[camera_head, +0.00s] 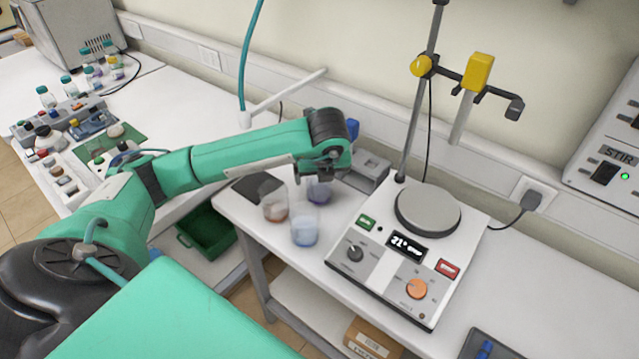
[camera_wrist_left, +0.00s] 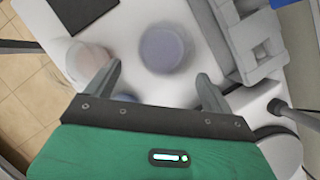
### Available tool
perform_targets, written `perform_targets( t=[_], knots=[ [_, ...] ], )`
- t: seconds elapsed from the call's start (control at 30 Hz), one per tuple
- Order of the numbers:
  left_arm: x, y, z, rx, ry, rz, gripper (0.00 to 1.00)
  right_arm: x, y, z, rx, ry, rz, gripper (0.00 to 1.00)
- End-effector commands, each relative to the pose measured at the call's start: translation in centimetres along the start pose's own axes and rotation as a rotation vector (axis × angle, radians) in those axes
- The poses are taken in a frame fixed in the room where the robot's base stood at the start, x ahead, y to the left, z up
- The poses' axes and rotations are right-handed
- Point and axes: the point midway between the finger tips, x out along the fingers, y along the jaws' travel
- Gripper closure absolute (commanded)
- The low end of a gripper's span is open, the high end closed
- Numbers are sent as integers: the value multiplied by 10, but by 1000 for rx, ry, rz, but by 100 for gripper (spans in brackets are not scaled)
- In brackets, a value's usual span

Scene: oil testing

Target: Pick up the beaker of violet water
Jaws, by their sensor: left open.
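The beaker of violet water (camera_head: 319,192) stands on the white bench, left of the hotplate stirrer. My left gripper (camera_head: 326,174) is directly above it and partly hides its top in the head view. In the left wrist view, the violet beaker (camera_wrist_left: 163,46) lies ahead of the fingertips, roughly centred between them. The left gripper (camera_wrist_left: 159,77) is open, with nothing between its fingers. A beaker of reddish-brown liquid (camera_head: 274,207) stands to the left, and a beaker of blue liquid (camera_head: 305,231) stands in front. My right gripper is not in view.
The hotplate stirrer (camera_head: 408,250) with its metal stand (camera_head: 420,90) is close on the right. A grey block-like device (camera_head: 367,170) sits behind the beakers, and a dark pad (camera_head: 258,188) lies at the left. The bench ends just left of the beakers.

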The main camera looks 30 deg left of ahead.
Motion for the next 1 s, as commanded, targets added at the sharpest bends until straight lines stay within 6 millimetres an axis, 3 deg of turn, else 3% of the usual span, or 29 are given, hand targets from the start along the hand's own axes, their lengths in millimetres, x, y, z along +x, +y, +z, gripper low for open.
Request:
perform_targets(
  t=[0.13, 0.43, 0.63, 0.9, 1.0],
  knots=[
    [16, 0, 0, 2, 1, 0, 14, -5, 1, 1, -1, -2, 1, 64],
    [41, -1, 3, 1, 3, 2, 14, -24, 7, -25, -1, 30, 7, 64],
    [67, -2, 2, 1, 2, -1, 14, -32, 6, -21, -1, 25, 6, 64],
    [72, -2, 1, 2, 1, -3, 14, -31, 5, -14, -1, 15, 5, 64],
    [72, -2, 2, 2, 1, -3, 32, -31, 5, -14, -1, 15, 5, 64]
  ],
)
